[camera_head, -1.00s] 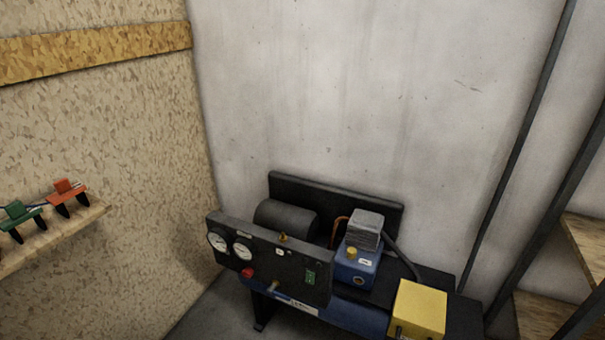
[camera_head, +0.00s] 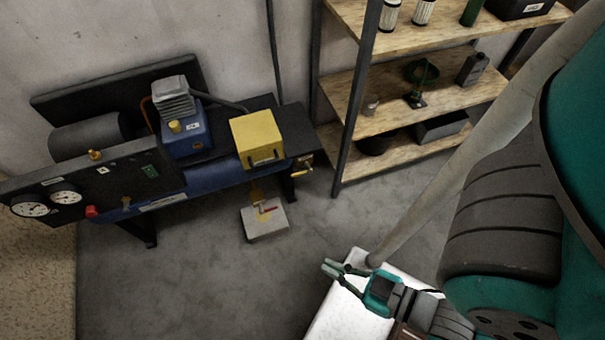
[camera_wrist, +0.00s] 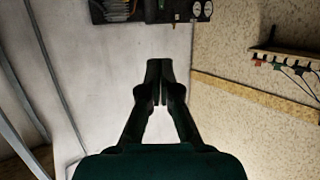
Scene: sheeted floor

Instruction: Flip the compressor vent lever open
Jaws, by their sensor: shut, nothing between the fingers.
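The compressor (camera_head: 160,185) is a blue tank with a black panel (camera_head: 110,180), gauges, a red knob (camera_head: 91,211) and brass fittings (camera_head: 95,154). It stands at the left in the head view. A small red lever (camera_head: 267,210) shows over a grey block below the yellow box. I cannot tell which is the vent lever. My gripper (camera_head: 328,268) is shut and empty, to the right of and apart from the compressor. In the wrist view my gripper (camera_wrist: 159,63) points toward the wall, with the compressor panel (camera_wrist: 167,10) at the top edge.
A yellow box (camera_head: 257,138) sits at the compressor's right end. The grey block (camera_head: 265,228) is on the floor below it. Wooden shelves (camera_head: 420,95) with bottles stand at the back right. The floor (camera_head: 200,275) before the compressor is clear.

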